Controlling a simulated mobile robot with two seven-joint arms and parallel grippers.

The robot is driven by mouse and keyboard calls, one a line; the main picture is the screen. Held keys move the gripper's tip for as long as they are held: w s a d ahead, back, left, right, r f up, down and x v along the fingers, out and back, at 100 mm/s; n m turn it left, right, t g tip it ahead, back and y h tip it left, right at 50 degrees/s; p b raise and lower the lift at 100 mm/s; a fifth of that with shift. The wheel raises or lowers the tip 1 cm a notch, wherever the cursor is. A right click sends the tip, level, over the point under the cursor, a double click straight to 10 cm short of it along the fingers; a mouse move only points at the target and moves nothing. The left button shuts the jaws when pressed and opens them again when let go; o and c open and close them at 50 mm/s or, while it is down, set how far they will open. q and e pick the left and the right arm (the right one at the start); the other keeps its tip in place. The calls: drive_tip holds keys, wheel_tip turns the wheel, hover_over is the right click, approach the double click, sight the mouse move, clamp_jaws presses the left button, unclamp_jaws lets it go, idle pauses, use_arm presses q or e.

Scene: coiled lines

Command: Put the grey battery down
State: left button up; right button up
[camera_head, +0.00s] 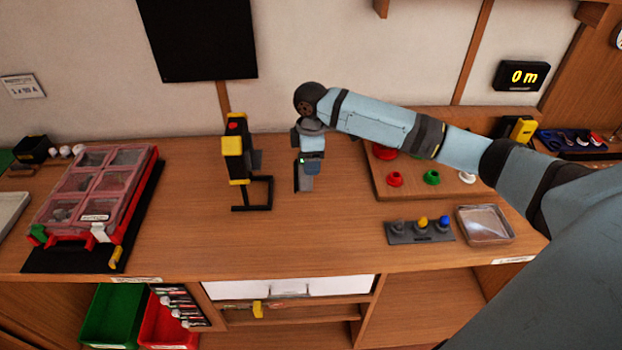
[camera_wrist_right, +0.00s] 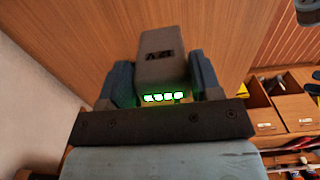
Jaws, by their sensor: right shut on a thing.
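My right gripper (camera_head: 309,168) is over the back middle of the workbench (camera_head: 330,245), pointing down. It is shut on the grey battery (camera_head: 306,183), which sticks out below the fingers. In the right wrist view the battery (camera_wrist_right: 163,58) sits between the two blue fingers, with dark lettering and a row of lit green lights on it. I cannot tell whether its lower end touches the bench. My left gripper is not in view.
A black and yellow tool with a red top (camera_head: 235,150) stands in a black stand just left of the gripper. A board with coloured buttons (camera_head: 395,190) lies to the right. A red-framed parts case (camera_head: 90,195) is at left. The bench in front is clear.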

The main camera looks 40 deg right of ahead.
sight(311, 179)
wheel_tip(311, 179, down, 3)
wheel_tip(311, 179, down, 4)
drive_tip(key=shift+f, duration=0.1)
idle(0.4)
drive_tip(key=o, duration=1.2)
drive_tip(key=shift+f, duration=0.15)
wheel_tip(311, 179, up, 12)
drive_tip(key=shift+r+b, duration=0.2)
drive_tip(key=shift+b, duration=0.15)
